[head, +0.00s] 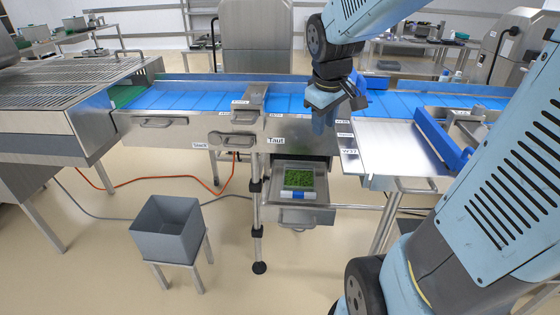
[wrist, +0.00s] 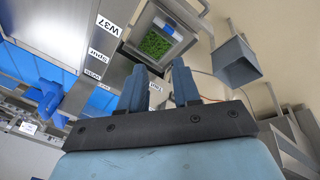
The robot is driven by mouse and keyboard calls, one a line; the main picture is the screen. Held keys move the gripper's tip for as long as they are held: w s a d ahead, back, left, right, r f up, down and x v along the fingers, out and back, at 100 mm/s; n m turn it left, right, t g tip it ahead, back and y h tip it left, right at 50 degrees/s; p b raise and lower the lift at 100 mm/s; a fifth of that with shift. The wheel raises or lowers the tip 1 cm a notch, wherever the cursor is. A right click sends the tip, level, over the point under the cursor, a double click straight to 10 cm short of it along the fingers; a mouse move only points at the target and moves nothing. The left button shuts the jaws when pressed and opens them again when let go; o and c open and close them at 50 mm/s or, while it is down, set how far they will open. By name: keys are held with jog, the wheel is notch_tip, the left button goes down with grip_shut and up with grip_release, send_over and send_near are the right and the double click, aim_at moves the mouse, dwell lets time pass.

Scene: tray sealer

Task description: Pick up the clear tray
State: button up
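A small tray with green contents (head: 299,178), which I take to be the clear tray (head: 299,189), sits in an open metal drawer (head: 323,196) under the conveyor. Its clear walls are hard to make out. A blue-and-white piece shows at its front edge. The green contents (wrist: 155,45) also show in the wrist view, beyond the fingertips. My gripper (head: 323,127) points down at the conveyor's front edge, above and apart from the tray. In the wrist view my gripper (wrist: 160,68) has its two fingers apart with nothing between them.
The blue conveyor belt (head: 180,94) and its metal front lie above the drawer. A metal plate (head: 390,143) with a blue guide (head: 440,140) is to the right. A grey bin (head: 167,230) on a stand is at left.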

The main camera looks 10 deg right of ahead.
jog(key=w+f+n+g, duration=0.2)
jog(key=w+f+n, duration=0.2)
jog(key=w+f, duration=0.5)
jog(key=n+g+y, duration=0.1)
jog(key=n, duration=0.4)
send_over(298, 193)
notch_tip(298, 193, down, 12)
jog(key=f, duration=0.1)
notch_tip(298, 193, down, 14)
jog(key=shift+w+d+r, duration=0.1)
jog(key=shift+w, duration=0.05)
grip_shut()
